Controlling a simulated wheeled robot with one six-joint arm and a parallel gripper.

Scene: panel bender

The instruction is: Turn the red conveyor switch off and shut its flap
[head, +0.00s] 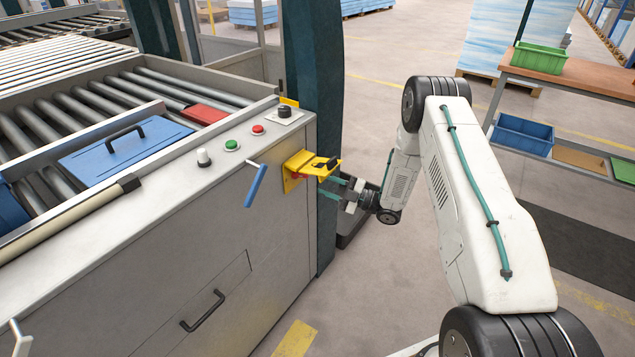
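A yellow switch housing (291,181) is fixed on the side face of the grey conveyor cabinet, near its right corner. Its yellow flap (312,160) stands out from the cabinet, roughly level, with a dark piece at its outer end. The flap looks raised. A small reddish patch shows under it, but the switch itself is mostly hidden, and I cannot tell its position. My gripper (331,187) is just right of and below the flap, its teal fingers pointing left toward the housing. The fingers look apart with nothing between them. Whether they touch the flap is unclear.
A blue lever (256,185) sticks out left of the housing. Red (258,130) and green (232,145) buttons and a black knob (284,112) sit on the cabinet top. A dark teal post (318,110) stands close behind the housing. Open floor lies in front.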

